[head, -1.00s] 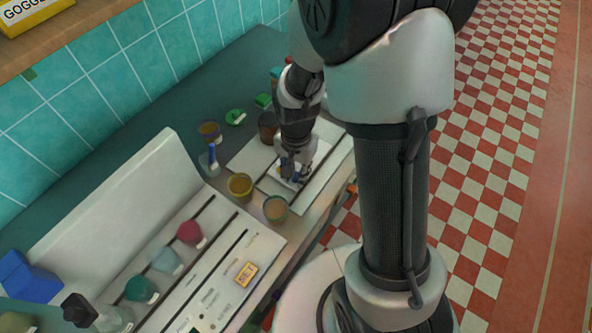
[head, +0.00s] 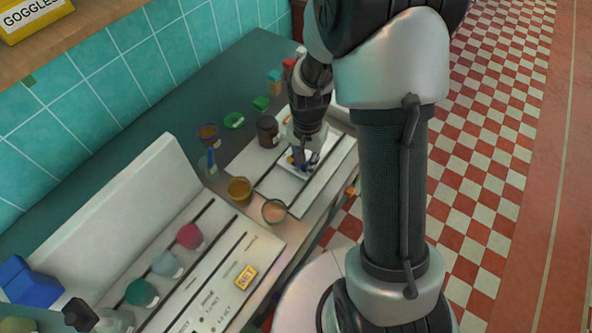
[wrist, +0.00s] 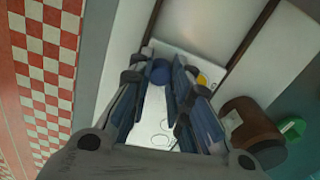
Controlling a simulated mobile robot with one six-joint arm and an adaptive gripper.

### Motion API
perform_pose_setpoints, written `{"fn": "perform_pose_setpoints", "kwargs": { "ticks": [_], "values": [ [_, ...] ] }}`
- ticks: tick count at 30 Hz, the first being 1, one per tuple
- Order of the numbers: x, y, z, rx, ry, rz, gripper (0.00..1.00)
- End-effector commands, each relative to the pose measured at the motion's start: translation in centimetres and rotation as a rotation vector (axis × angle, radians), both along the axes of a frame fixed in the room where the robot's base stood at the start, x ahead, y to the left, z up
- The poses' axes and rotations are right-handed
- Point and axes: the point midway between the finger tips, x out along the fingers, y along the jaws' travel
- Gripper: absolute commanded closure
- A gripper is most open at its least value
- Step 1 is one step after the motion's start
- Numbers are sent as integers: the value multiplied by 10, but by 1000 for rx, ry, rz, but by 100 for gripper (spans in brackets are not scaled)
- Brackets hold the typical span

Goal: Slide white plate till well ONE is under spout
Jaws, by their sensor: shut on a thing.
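The white plate (wrist: 152,125) lies flat on a pale board with a dark slot. Several round wells show faintly on it in the wrist view, and a yellow patch is at its far right corner. My gripper (wrist: 161,74) is shut on a blue knob (wrist: 160,70) over the plate. In the head view my gripper (head: 303,160) is low over the plate (head: 285,161), which it partly hides. I cannot make out the well labels or a spout.
The slotted white board (head: 277,188) lies under the plate. Amber (head: 239,190) and glass (head: 274,212) cups stand nearer.

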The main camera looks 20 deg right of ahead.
Motion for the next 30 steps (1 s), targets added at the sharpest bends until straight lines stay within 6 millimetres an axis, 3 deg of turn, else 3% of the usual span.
{"fn": "perform_pose_setpoints", "kwargs": {
  "ticks": [6, 15, 16, 25, 30],
  "values": [
    [19, -26, 0, 0, -1, -2, 100],
    [21, -28, 1, -2, -6, 1, 100],
    [21, -28, 1, -2, -6, 1, 81],
    [20, -27, 0, -1, -4, 1, 61],
    [19, -27, 0, 0, -1, 0, 60]
  ]
}}
